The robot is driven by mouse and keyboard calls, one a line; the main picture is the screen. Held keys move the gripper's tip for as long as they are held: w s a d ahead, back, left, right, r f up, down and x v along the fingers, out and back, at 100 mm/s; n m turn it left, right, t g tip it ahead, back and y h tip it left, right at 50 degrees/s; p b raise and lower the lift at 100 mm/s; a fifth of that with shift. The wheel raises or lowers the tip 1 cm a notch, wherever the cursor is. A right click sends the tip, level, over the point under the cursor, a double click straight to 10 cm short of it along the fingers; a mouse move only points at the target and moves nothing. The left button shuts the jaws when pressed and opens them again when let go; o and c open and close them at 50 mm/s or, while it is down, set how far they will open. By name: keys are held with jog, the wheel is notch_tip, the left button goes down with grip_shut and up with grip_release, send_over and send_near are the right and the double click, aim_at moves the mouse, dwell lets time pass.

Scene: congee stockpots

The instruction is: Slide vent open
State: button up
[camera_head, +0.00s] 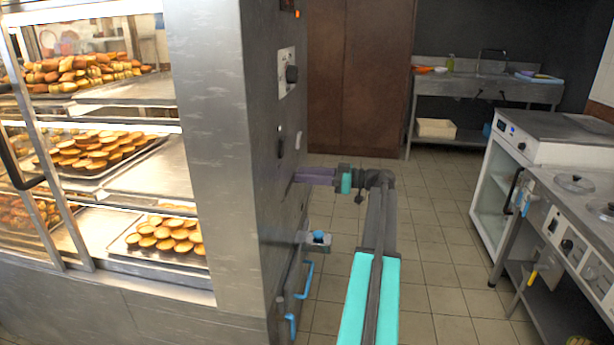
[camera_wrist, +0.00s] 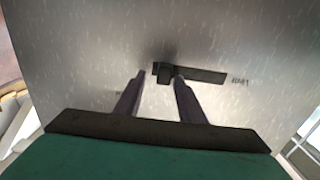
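The vent shows in the wrist view as a dark horizontal slot (camera_wrist: 205,76) in a brushed steel panel. A dark slider knob (camera_wrist: 165,75) stands at the slot's left end, and small lettering is printed to the right. My gripper (camera_wrist: 160,78) is open, with one finger on each side of the knob. The left finger has a clear gap to the knob; the right finger is very close, and I cannot tell if it touches. In the head view, my gripper (camera_head: 299,176) reaches the steel cabinet's side (camera_head: 262,130); the vent is not distinguishable there.
A control dial (camera_head: 291,74) sits higher on the same cabinet side. A small bracket with a blue knob (camera_head: 319,238) and blue handles (camera_head: 306,279) stick out below my gripper. Tiled floor (camera_head: 440,240) is open to the right, before a counter with a fridge (camera_head: 494,177).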

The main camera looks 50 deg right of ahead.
jog(key=v, duration=1.4)
jog(key=shift+p, duration=0.3)
jog(key=shift+a, duration=0.1)
